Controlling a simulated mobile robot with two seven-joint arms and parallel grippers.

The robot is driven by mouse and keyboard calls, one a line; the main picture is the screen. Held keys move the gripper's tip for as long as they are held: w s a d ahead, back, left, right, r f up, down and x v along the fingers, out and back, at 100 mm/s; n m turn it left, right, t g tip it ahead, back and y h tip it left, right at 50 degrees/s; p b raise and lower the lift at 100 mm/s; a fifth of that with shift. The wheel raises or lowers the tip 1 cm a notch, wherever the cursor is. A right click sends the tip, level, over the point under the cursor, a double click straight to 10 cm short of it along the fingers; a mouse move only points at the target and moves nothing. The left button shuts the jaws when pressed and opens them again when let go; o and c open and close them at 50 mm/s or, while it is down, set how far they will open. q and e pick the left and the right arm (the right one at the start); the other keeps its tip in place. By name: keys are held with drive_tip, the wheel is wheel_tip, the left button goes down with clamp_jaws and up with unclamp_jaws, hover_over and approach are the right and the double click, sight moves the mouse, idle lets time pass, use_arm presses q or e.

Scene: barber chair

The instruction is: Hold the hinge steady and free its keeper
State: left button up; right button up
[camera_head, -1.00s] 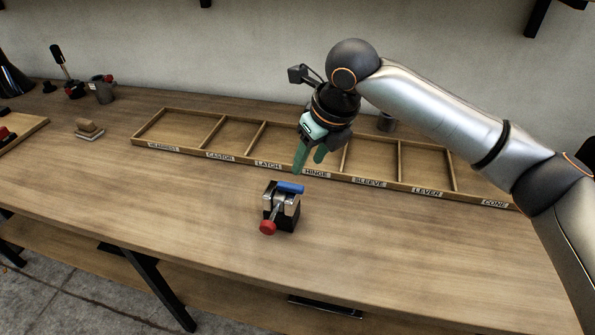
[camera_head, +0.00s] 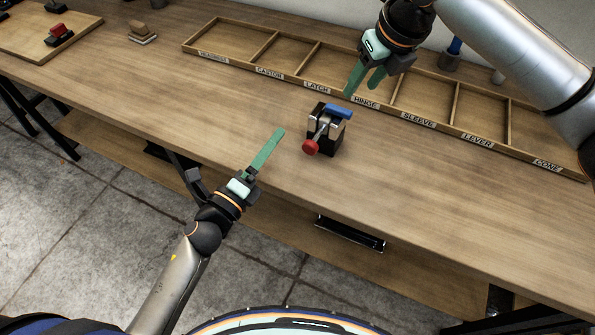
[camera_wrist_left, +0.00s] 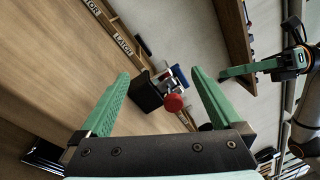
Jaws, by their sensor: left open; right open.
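The hinge (camera_head: 327,130) stands on the workbench as a small dark and silver block with a blue bar (camera_head: 339,112) on top and a red knob (camera_head: 310,147) at the front left. It also shows in the left wrist view (camera_wrist_left: 150,92), between my left fingers and beyond them. My left gripper (camera_head: 265,150) is open and empty, left of the hinge and apart from it, near the bench's front edge. My right gripper (camera_head: 361,80) is open and empty, above and behind the hinge, over the front rim of the tray. Which part is the keeper I cannot tell.
A wooden tray (camera_head: 440,130) with labelled compartments, HINGE among them, lies behind the hinge; the compartments I see are empty. A board with a red-topped item (camera_head: 59,34) and a small block (camera_head: 142,32) lie at left. The bench around the hinge is clear.

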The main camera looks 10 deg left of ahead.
sight(320, 138)
use_arm(q)
drive_tip(key=d+f+m, duration=0.1)
drive_tip(key=m, duration=0.2)
drive_tip(key=s+d+f+m, duration=0.1)
drive_tip(key=d+m, duration=0.1)
drive_tip(key=m, duration=0.1)
drive_tip(key=s+d+f+m+g+y, duration=0.1)
drive_tip(key=d+m, duration=0.1)
drive_tip(key=m, duration=0.1)
drive_tip(key=shift+s+d+f, duration=0.1)
drive_tip(key=shift+d+f, duration=0.1)
drive_tip(key=shift+f, duration=0.2)
drive_tip(key=m, duration=0.1)
drive_tip(key=d+m, duration=0.1)
drive_tip(key=shift+s+r+m, duration=0.1)
drive_tip(key=shift+s+m, duration=0.3)
drive_tip(key=x, duration=1.2)
drive_tip(key=shift+w, duration=0.2)
drive_tip(key=shift+c, duration=0.2)
clamp_jaws()
